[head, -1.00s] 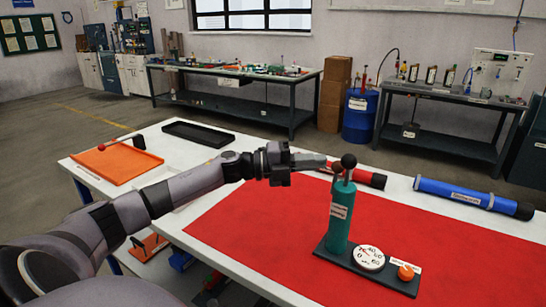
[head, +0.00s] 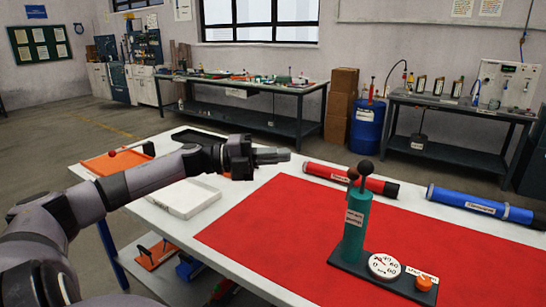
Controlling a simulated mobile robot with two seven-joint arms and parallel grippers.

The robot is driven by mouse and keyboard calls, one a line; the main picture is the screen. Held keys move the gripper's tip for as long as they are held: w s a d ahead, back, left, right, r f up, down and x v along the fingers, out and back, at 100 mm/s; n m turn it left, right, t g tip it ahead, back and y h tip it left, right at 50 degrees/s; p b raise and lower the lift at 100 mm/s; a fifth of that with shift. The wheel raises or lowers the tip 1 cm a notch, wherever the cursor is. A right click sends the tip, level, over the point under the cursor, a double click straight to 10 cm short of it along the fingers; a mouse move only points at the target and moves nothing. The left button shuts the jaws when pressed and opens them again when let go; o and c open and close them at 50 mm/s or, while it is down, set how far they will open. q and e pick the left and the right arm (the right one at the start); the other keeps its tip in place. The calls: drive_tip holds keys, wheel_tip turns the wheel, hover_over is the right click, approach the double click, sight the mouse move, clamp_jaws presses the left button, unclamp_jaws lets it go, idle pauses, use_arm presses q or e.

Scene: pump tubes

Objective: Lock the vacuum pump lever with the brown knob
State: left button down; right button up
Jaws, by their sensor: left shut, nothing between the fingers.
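The vacuum pump is a teal upright cylinder (head: 355,230) with a white label, standing on a dark base plate (head: 345,262) on the red mat. Two round knobs on levers show at its top: a brown knob (head: 352,173) and, just right of it and slightly higher, a larger dark knob (head: 365,167). They overlap closely, and most of the lever stalks is hidden. A round white gauge (head: 384,266) and an orange knob (head: 424,282) sit on the base plate. My left gripper (head: 286,155) is shut and empty, left of the knobs and apart from them. My right gripper is out of view.
A red tube (head: 340,178) and a blue tube (head: 475,203) lie along the table's back edge. A white tray (head: 183,199), an orange tray (head: 103,165) and a black tray (head: 190,136) lie to the left. The red mat (head: 270,235) left of the pump is clear.

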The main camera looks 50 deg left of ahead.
use_arm(q)
drive_tip(key=shift+s+a+r, duration=0.15)
drive_tip(key=shift+s+a, duration=0.15)
drive_tip(key=shift+s, duration=0.05)
idle(0.7)
